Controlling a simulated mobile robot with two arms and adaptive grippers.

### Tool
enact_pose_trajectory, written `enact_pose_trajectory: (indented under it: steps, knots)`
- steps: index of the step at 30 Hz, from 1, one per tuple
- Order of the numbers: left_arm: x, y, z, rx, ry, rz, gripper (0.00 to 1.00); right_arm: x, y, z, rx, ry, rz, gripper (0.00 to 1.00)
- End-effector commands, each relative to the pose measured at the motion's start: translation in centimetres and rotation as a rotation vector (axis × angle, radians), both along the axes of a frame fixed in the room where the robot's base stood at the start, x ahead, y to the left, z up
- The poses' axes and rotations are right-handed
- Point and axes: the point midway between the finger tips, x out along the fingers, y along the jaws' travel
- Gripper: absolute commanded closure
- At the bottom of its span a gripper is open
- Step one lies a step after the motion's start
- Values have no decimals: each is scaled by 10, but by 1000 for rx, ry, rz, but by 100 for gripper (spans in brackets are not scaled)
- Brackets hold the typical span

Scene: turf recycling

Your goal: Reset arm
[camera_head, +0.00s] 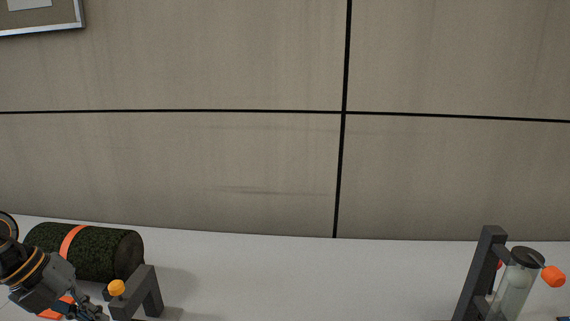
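A dark green turf roll (108,254) with an orange band lies on its side on the pale surface at the lower left. My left gripper (90,311) comes in from the left, in front of the roll. Its fingers are small and partly cut off by the bottom edge, so I cannot tell whether they are open or shut, or whether they touch anything. My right gripper is out of view.
A dark grey bracket (150,289) with an orange knob (117,287) stands right of my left gripper. At the right, a dark stand (478,275) adjoins a clear cylinder (514,289) with an orange knob (553,276). The middle surface (300,285) is clear. A panelled wall (220,165) stands behind.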

Motion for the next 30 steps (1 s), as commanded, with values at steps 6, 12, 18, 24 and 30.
enact_pose_trajectory:
  steps: [6, 12, 18, 24, 30]
  knots:
    - [14, -31, -19, -323, -156, 137, 100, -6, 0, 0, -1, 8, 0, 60]
    - [35, -41, -27, -672, -358, 451, 100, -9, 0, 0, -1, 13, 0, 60]
    - [40, -16, -50, -892, -487, 891, 100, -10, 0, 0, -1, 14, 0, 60]
    - [13, 12, -106, -954, -477, 1400, 100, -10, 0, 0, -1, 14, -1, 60]
    - [-49, 4, -182, -861, -280, 1884, 100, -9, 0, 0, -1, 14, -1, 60]
